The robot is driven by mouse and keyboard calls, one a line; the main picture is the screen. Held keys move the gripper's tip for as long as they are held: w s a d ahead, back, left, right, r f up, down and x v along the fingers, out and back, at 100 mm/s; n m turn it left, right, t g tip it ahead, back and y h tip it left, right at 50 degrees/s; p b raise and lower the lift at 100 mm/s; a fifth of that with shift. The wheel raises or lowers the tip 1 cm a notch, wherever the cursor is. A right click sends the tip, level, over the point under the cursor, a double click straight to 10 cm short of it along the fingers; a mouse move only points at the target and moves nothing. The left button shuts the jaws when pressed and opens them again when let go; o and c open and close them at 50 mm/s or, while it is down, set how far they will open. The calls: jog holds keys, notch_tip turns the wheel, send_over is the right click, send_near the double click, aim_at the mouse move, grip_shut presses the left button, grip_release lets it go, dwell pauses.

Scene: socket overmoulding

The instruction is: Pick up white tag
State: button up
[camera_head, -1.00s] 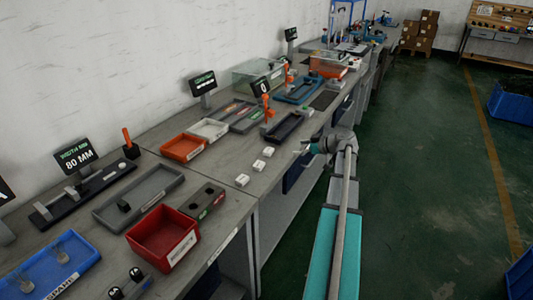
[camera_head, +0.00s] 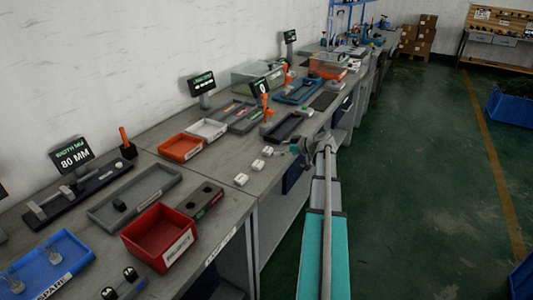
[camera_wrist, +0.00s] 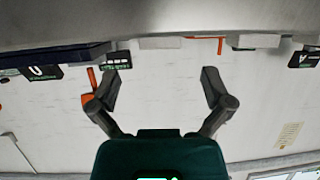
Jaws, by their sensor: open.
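Several small white blocks lie in a row near the bench's front edge in the head view: a near one (camera_head: 241,179), a middle one (camera_head: 257,165) and a far one (camera_head: 268,151). I cannot tell whether one of these is the white tag; no clear tag shows. My gripper (camera_head: 296,147) is at the bench's front edge, to the right of the far block and apart from it. In the wrist view my gripper (camera_wrist: 160,87) has its two fingers wide apart, with only pale wall behind the gap. It is open and empty.
The bench holds an orange bin (camera_head: 181,148), a white bin (camera_head: 206,129), a dark tray (camera_head: 284,127), a grey tray (camera_head: 133,197) and a red bin (camera_head: 160,238). A display screen (camera_head: 201,83) stands at the wall. The green floor (camera_head: 420,210) at right is clear.

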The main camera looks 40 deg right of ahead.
aim_at(269, 150)
jog(key=shift+b+x, duration=0.95)
jog(key=shift+x, duration=1.65)
jog(key=c, duration=0.9)
